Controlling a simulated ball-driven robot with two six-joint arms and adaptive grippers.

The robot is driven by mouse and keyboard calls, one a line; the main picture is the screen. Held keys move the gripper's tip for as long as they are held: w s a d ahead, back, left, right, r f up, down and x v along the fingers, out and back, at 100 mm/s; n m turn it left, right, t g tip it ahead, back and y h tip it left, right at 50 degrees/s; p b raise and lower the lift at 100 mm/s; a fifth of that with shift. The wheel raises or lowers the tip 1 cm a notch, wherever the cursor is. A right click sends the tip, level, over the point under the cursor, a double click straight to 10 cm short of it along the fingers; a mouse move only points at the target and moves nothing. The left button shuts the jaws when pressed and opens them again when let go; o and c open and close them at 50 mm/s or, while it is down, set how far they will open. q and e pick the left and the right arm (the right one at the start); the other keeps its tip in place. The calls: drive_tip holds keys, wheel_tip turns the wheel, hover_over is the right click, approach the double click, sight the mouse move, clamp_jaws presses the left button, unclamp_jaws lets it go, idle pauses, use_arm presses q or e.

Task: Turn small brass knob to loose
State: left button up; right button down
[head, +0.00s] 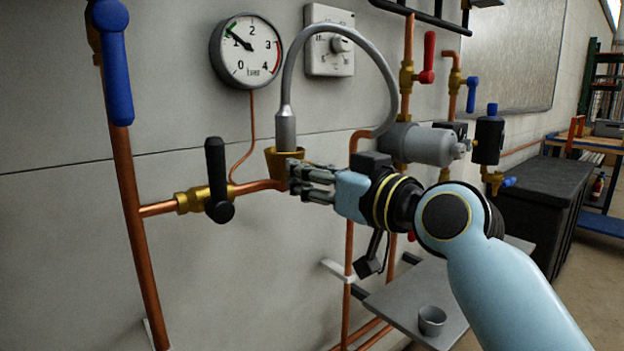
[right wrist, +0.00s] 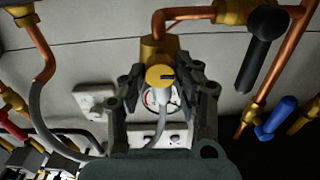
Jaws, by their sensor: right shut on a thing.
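The small brass knob (right wrist: 160,76) shows in the right wrist view as a round yellow face with a dark mark, between the two fingers. My right gripper (right wrist: 161,88) is shut on it. In the head view my right gripper (head: 292,175) reaches in from the right to the brass fitting (head: 283,158) at the end of the copper pipe. Its fingers hide the knob there. My left gripper is not in view.
A grey hose (head: 286,115) arches over the fitting. A black lever valve (head: 217,180) is to its left, with a blue lever (head: 113,60) farther left. A pressure gauge (head: 246,51) and dial box (head: 329,40) are above. A grey shelf (head: 400,305) with a cup (head: 432,320) is below.

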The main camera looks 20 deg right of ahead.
drive_tip(key=shift+f, duration=0.15)
idle(0.4)
drive_tip(key=c, duration=0.9)
unclamp_jaws()
drive_tip(key=shift+c, duration=0.2)
drive_tip(key=shift+s, duration=0.1)
drive_tip(key=v, duration=1.1)
drive_tip(key=shift+s+d, duration=0.15)
drive_tip(key=shift+s, duration=0.25)
